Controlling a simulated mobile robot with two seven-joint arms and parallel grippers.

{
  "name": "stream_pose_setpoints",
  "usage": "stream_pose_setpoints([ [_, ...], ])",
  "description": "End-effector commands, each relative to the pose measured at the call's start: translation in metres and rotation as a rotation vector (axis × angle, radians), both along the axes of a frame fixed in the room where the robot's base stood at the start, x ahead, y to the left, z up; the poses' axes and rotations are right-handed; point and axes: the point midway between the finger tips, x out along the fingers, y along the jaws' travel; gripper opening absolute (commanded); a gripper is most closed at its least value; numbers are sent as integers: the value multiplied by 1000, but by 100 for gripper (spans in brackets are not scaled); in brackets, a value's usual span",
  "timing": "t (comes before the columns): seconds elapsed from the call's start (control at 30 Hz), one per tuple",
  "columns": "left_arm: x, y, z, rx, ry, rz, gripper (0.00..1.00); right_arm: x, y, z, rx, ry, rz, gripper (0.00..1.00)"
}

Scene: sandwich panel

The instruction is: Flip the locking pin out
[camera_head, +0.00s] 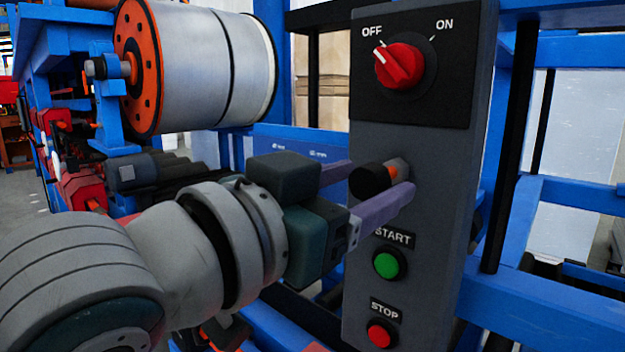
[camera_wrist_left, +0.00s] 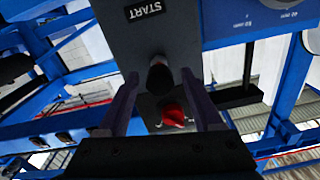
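The locking pin (camera_head: 372,181) is a short black cylinder with an orange part behind it, standing out from the grey control panel (camera_head: 425,230). It sits between the red OFF/ON knob and the green START button. My left gripper (camera_head: 378,178) is open, with its two purple fingers apart, one on each side of the pin. In the left wrist view the black pin (camera_wrist_left: 160,77) shows between the fingers, with a visible gap to each. I cannot tell whether the fingertips reach past its end. My right gripper is in neither view.
The red rotary knob (camera_head: 398,66) points to OFF above the pin. The green START button (camera_head: 387,265) and red STOP button (camera_head: 381,334) are below. Blue frame beams (camera_head: 575,205) stand right of the panel, and a large roll (camera_head: 205,65) is at upper left.

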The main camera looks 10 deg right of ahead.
Motion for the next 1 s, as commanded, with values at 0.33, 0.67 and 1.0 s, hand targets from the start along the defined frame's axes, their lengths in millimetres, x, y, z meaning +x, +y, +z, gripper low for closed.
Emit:
stream_pose_setpoints([
  [0.33,-3,3,-1,0,1,0,70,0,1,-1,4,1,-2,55],
  [0.67,-35,44,-3,4,2,1,70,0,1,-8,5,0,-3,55],
  [1.0,-61,77,-1,2,1,0,70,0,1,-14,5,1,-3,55],
])
